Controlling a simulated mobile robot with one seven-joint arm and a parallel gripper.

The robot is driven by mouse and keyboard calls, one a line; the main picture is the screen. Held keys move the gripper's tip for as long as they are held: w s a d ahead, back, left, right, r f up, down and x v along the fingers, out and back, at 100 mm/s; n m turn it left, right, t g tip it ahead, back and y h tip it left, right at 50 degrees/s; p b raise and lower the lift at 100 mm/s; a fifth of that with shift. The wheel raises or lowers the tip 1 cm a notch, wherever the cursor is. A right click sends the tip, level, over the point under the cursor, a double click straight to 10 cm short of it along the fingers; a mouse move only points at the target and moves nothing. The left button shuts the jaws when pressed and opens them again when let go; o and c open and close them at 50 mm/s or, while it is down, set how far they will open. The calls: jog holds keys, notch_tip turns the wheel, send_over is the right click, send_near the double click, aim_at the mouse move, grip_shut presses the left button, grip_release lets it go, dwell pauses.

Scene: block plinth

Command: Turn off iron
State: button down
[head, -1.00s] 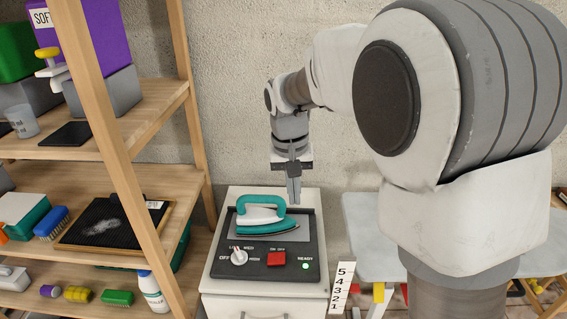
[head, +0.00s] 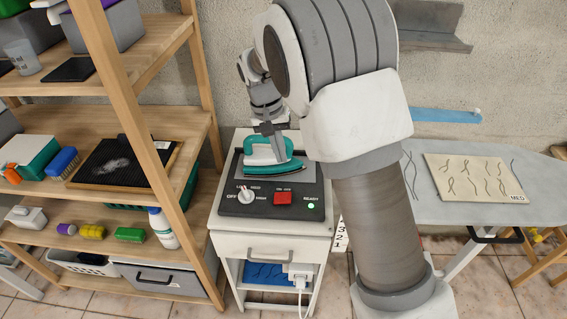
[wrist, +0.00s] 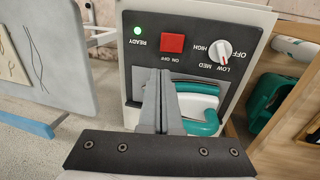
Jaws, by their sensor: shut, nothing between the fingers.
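A teal and white iron (head: 262,170) rests on the dark panel (head: 233,207) on top of a white cabinet. It also shows in the wrist view (wrist: 201,104), partly hidden by my fingers. In front of it are a white dial (head: 245,196), a red ON OFF switch (head: 283,199) and a lit green READY light (head: 310,205). The wrist view shows the dial (wrist: 220,50), the switch (wrist: 172,43) and the light (wrist: 138,30). My gripper (wrist: 165,75) is shut and empty, above the iron; its fingertips appear just short of the switch in the wrist view. Contact cannot be told.
A wooden shelf (head: 135,90) with brushes and bins stands close on the left. An ironing board (head: 400,185) with a creased cloth (head: 470,175) is on the right. A wall is behind. The cabinet's drawer (head: 270,250) is shut.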

aim_at(291, 193)
jog(key=f, duration=0.4)
jog(key=d+f, duration=0.1)
jog(key=f, duration=0.3)
jog(key=d+f, duration=0.1)
jog(key=f, duration=0.3)
jog(key=shift+d+f+b, duration=0.1)
jog(key=shift+d+b, duration=0.1)
jog(key=shift+b, duration=0.2)
jog(key=shift+d+f+y+b, duration=0.3)
jog(key=shift+f+y+b, duration=0.15)
jog(key=shift+b, duration=0.1)
jog(key=shift+a+r, duration=0.1)
jog(key=shift+r, duration=0.05)
jog(key=shift+a, duration=0.1)
jog(key=shift+a+r+p, duration=0.3)
jog(key=shift+a+p, duration=0.1)
jog(key=shift+a, duration=0.3)
